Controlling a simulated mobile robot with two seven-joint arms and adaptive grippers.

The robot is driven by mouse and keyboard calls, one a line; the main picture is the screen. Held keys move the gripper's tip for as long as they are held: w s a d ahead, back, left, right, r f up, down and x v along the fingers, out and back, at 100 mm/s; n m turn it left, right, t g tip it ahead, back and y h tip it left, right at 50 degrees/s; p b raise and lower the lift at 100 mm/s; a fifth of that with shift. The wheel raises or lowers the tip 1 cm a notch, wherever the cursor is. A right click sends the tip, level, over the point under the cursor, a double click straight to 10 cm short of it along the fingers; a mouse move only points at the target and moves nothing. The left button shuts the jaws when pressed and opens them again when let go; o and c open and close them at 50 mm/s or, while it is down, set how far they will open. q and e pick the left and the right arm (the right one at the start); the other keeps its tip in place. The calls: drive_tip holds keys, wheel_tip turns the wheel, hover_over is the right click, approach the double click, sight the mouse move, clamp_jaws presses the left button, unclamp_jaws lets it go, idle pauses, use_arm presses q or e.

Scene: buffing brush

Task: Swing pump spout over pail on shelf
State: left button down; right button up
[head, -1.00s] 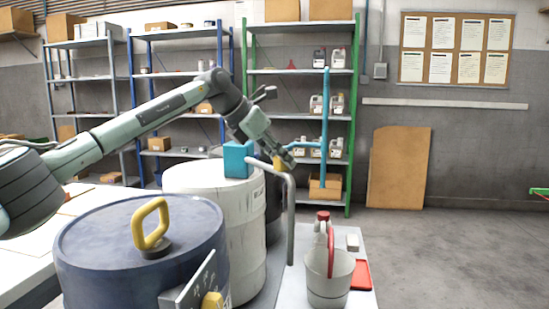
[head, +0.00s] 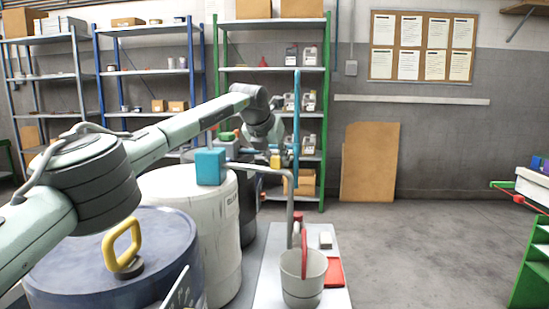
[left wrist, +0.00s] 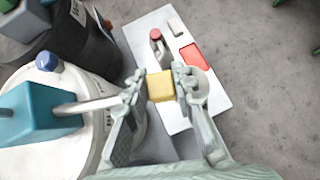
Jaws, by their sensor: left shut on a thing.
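The pump has a teal block head (head: 210,166) on top of the white drum (head: 200,215). Its grey pipe spout (head: 290,205) runs right from the head and bends down. My left gripper (head: 272,150) is shut on the yellow block (head: 275,161) by the spout. In the left wrist view the yellow block (left wrist: 160,86) sits between the fingertips. The right gripper is out of view.
The pail stands on a low white shelf (head: 270,285) with a red tray (head: 334,272) and a small white block (head: 325,240). A blue drum (head: 110,260) with a yellow handle is in front left. A dark drum (head: 247,205) stands behind.

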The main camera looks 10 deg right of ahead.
use_arm(q)
drive_tip(key=shift+w+d, duration=0.15)
drive_tip(key=shift+w, duration=0.15)
idle(0.5)
drive_tip(key=c, duration=1.2)
unclamp_jaws()
drive_tip(key=shift+r, duration=0.1)
drive_tip(key=shift+s+a+r, duration=0.2)
drive_tip(key=shift+s+r, duration=0.05)
drive_tip(key=shift+r, duration=0.2)
drive_tip(key=v, duration=1)
drive_tip(key=shift+s+r, duration=0.15)
drive_tip(key=shift+s, duration=0.3)
